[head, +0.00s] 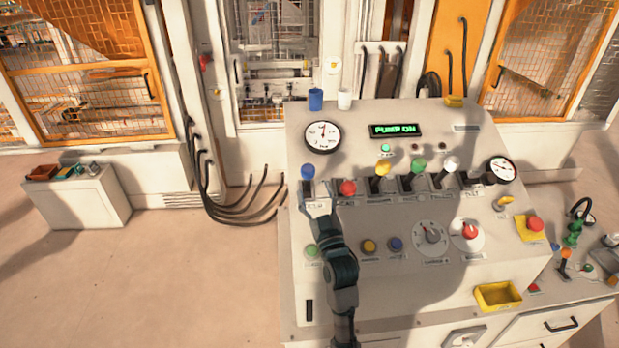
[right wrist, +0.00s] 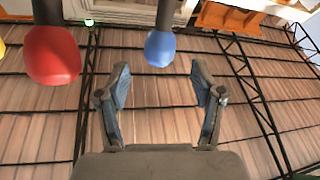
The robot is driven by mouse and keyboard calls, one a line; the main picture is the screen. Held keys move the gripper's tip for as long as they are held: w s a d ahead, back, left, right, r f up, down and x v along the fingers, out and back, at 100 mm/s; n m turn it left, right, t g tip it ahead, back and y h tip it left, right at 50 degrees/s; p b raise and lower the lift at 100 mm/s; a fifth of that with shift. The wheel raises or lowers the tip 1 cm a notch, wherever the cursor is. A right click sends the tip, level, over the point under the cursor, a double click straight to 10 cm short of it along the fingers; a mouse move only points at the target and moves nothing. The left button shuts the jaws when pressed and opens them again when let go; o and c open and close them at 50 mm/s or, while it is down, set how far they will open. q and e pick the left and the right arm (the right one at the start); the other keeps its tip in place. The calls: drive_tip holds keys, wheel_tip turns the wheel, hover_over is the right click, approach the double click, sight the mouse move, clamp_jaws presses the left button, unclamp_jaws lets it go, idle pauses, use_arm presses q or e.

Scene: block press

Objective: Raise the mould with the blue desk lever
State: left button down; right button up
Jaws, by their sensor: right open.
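The blue desk lever (head: 308,172) is the leftmost of a row of coloured levers on the sloped control desk (head: 380,290). Its round blue knob (right wrist: 161,48) shows in the right wrist view, ahead of the gap between my fingers. My right gripper (head: 317,204) is just in front of the blue lever in the head view. In the right wrist view my right gripper (right wrist: 160,82) is open and empty, its fingers apart from the knob. Behind the desk is the press opening (head: 277,75); I cannot pick out the mould there. My left gripper is not in view.
A red-knobbed lever (head: 347,188) stands close beside the blue one and also shows in the right wrist view (right wrist: 52,55). Yellow, green, white and black levers follow to the right. A display (head: 395,130) reads "PUMP ON". A blue cup (head: 315,99) stands on the desk's top edge.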

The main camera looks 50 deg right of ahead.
drive_tip(key=v, duration=0.4)
drive_tip(key=shift+s+a+f, duration=0.1)
drive_tip(key=shift+s+a, duration=0.1)
idle(0.4)
